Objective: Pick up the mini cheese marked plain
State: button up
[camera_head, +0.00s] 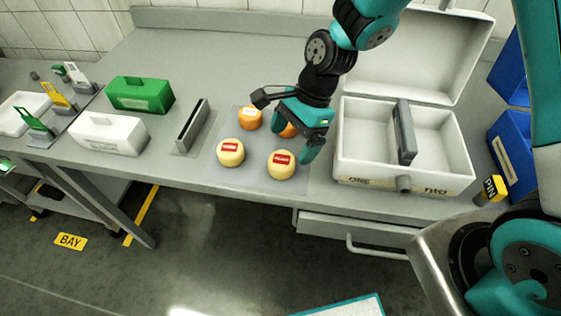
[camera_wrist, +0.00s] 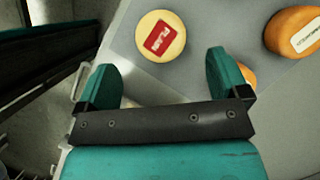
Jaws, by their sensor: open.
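Two pale yellow mini cheeses with red labels sit at the front of a grey mat (camera_head: 255,181): the left one (camera_head: 231,152) and the right one (camera_head: 282,165). Two orange ones stand behind, the left one (camera_head: 249,119) with a white label and the right one (camera_head: 288,131) mostly hidden by my gripper. My gripper (camera_head: 298,142) is open and empty, just behind the right yellow cheese. In the wrist view, a yellow cheese (camera_wrist: 150,22) lies beyond the open fingers (camera_wrist: 165,80); an orange cheese (camera_wrist: 290,30) and part of another (camera_wrist: 246,75) are right.
An open white two-compartment case (camera_head: 375,168) stands close right. A grey slotted holder (camera_head: 190,130), a white box (camera_head: 108,134) and a green box (camera_head: 140,94) stand left. The worktop's front edge runs just before the mat.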

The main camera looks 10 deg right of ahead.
aim_at(283, 158)
jog(key=p+x, duration=0.1)
jog(key=x, duration=0.5)
jog(key=shift+a+f, duration=0.2)
jog(key=shift+f, duration=0.15)
jog(key=c, duration=1)
